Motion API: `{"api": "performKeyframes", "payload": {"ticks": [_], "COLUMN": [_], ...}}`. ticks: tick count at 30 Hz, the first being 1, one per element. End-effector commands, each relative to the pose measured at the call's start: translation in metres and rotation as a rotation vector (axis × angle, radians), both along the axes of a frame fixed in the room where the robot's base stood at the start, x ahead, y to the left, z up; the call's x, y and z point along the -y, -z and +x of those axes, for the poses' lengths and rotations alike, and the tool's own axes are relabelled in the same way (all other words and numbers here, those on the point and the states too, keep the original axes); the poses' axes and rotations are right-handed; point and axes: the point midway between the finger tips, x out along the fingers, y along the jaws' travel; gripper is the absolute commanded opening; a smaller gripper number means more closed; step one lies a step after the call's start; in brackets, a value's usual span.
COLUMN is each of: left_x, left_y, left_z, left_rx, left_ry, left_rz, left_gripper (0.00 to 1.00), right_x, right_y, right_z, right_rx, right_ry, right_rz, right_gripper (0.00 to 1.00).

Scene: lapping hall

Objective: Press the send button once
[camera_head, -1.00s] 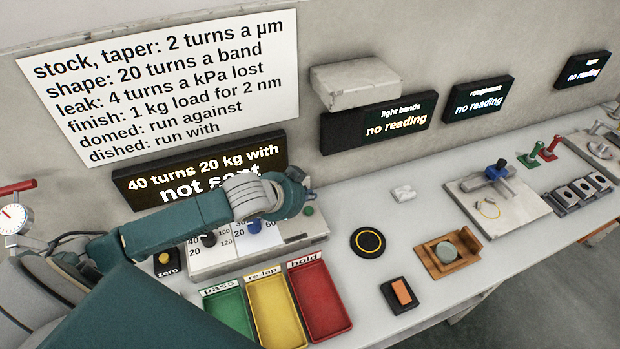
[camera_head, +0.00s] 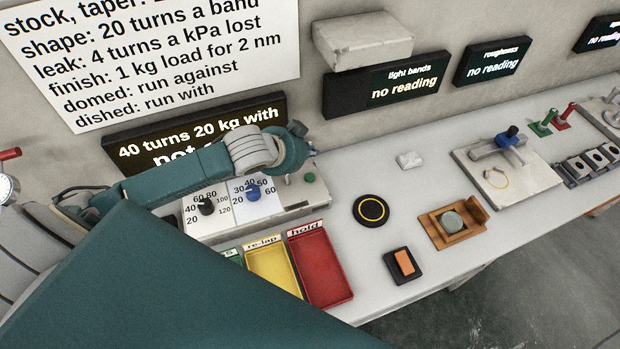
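A small green button (camera_head: 310,177) sits at the right end of the grey control box (camera_head: 290,201); no label shows on it, so I cannot tell for sure that it is the send button. My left gripper (camera_head: 312,150) is at the end of the teal arm, just above the button in the picture. Its fingers are small and mostly hidden by the wrist, so neither its opening nor contact is clear. The dark display (camera_head: 130,150) reads "40 turns 20 kg with"; my arm covers most of its lower line. My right gripper is not in view.
The box also has a black dial (camera_head: 206,206) and a blue dial (camera_head: 253,193). The yellow tray (camera_head: 272,270) and red tray (camera_head: 321,268) stand in front. A black disc (camera_head: 371,210) lies to the right. My large teal link covers the lower left.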

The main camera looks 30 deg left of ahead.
Motion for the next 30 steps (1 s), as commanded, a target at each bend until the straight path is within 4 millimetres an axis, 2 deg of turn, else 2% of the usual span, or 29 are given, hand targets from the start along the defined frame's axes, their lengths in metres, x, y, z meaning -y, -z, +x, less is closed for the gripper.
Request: {"api": "performKeyframes", "payload": {"ticks": [1, 11, 18, 30], "left_x": [0.0, 0.0, 0.0, 0.0], "left_y": [0.012, 0.053, 0.07, 0.072], "left_z": [0.0, 0.0, 0.0, 0.0], "left_rx": [0.0, -0.001, -0.001, 0.0], "left_ry": [0.0, 0.0, -0.001, 0.0], "left_rz": [0.0, 0.001, 0.0, 0.0], "left_gripper": [0.0, 0.0, 0.0, 0.0], "right_x": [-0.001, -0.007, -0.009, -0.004], "right_y": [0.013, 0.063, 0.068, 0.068], "right_z": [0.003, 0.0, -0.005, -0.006], "right_rx": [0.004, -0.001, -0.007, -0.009], "right_ry": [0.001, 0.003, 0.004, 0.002], "right_rz": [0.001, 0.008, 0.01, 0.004], "right_gripper": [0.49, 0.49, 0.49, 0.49]}}
